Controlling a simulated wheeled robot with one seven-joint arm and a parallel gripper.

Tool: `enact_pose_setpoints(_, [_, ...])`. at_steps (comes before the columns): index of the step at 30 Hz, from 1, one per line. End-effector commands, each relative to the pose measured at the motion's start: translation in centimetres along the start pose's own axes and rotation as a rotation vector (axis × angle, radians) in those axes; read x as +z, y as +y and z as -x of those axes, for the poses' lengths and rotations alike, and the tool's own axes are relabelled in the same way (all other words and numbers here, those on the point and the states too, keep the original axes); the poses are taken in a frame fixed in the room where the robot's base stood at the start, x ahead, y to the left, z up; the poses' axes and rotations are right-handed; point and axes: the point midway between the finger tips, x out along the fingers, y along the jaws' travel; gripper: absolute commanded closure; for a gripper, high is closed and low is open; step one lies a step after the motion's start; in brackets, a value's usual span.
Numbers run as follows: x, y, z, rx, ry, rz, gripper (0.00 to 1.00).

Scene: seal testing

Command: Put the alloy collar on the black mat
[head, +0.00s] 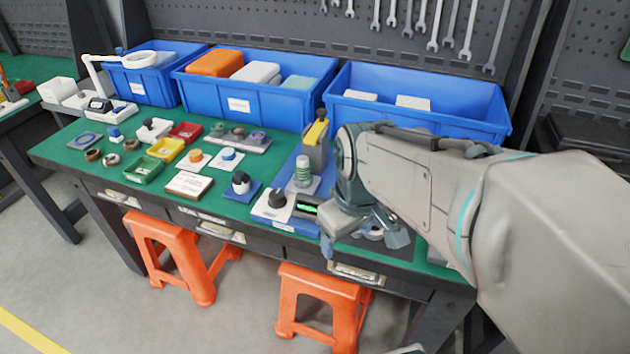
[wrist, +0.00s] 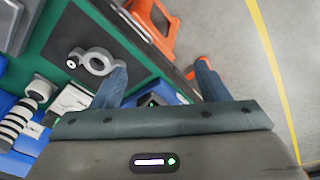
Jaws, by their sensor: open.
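The alloy collar (wrist: 107,62) is a silver-grey ring with a small side lug. It appears to lie flat on the black mat (wrist: 84,25) on the green table, and part of it shows under my gripper in the head view (head: 375,234). My gripper (wrist: 160,80) is open, with nothing between its fingers. In the wrist view its left finger is right beside the collar, and I cannot tell whether they touch. Its right finger is over the floor past the table edge. In the head view my gripper (head: 362,242) is low over the front right of the table and hides much of the mat.
A blue tray (head: 292,224) with a black knob and a small lit display stands left of my gripper. Blue bins (head: 420,120) line the back. Orange stools (head: 322,300) stand below the front edge.

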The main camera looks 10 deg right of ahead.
Motion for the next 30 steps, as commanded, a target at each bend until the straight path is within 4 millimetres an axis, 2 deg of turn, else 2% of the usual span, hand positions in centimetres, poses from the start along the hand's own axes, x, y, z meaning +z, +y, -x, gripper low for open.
enact_pose_setpoints(3, [0.8,-1.2,-0.2,-0.004,0.019,-0.174,0.32])
enact_pose_setpoints(9, [1.5,-2.0,-0.5,-0.011,0.032,-0.334,0.32])
enact_pose_setpoints(30, [1.5,-2.0,-0.5,-0.011,0.032,-0.35,0.32])
